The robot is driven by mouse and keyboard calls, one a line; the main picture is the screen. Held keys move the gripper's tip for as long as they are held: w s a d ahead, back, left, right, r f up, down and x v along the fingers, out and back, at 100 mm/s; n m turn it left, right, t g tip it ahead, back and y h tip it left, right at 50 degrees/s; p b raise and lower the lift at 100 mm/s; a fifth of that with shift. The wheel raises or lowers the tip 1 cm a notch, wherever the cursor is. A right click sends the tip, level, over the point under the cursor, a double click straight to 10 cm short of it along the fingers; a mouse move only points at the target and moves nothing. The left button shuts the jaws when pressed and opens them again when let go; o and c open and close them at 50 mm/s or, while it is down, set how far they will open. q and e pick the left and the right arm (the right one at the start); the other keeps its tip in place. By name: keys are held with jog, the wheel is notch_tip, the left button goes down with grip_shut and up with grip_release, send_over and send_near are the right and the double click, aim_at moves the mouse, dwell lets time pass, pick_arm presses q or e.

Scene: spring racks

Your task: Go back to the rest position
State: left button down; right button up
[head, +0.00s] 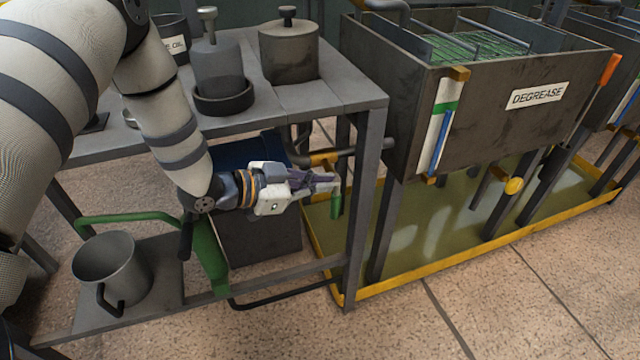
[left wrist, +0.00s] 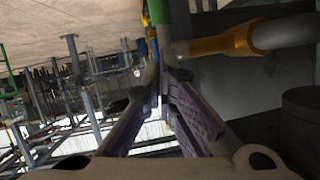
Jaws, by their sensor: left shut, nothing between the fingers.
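My left gripper (head: 335,188) is in front of the grey workbench, under the level of its top, with its fingers pointing right. It is shut and empty. In the left wrist view its purple-padded fingers (left wrist: 162,85) meet at the tips. A green handle (head: 336,204) hangs right at the fingertips in the head view; I cannot tell whether they touch it. A yellow pipe fitting (left wrist: 240,38) shows close beyond the fingers in the left wrist view. My right gripper is in neither view.
The workbench top (head: 345,92) carries a lidded pot (head: 288,50) and a plunger can (head: 217,65). A metal bucket (head: 112,262) stands on the lower shelf. The DEGREASE tank (head: 470,110) stands right, above a yellow-edged tray (head: 430,268). Floor in front is clear.

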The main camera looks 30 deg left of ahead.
pick_arm(q)
jog(key=s+d+f+n+g+y+p, duration=0.2)
jog(key=s+f+n+g+p, duration=0.3)
jog(key=s, duration=0.6)
jog(key=s+d+f+n+g+y, duration=0.1)
jog(key=s+d+f+g+y, duration=0.15)
jog(key=s+f, duration=0.6)
jog(key=s+r+n+g+y+p, duration=0.1)
jog(key=s+r+g, duration=0.1)
jog(key=s, duration=1.1)
jog(key=s+a+r+n+g+y+p, duration=0.1)
jog(key=s+g, duration=0.4)
jog(key=s, duration=0.7)
jog(key=shift+s+a+r+n+y, duration=0.2)
jog(key=shift+s+r+n+y, duration=0.2)
jog(key=shift+r+n+y, duration=0.1)
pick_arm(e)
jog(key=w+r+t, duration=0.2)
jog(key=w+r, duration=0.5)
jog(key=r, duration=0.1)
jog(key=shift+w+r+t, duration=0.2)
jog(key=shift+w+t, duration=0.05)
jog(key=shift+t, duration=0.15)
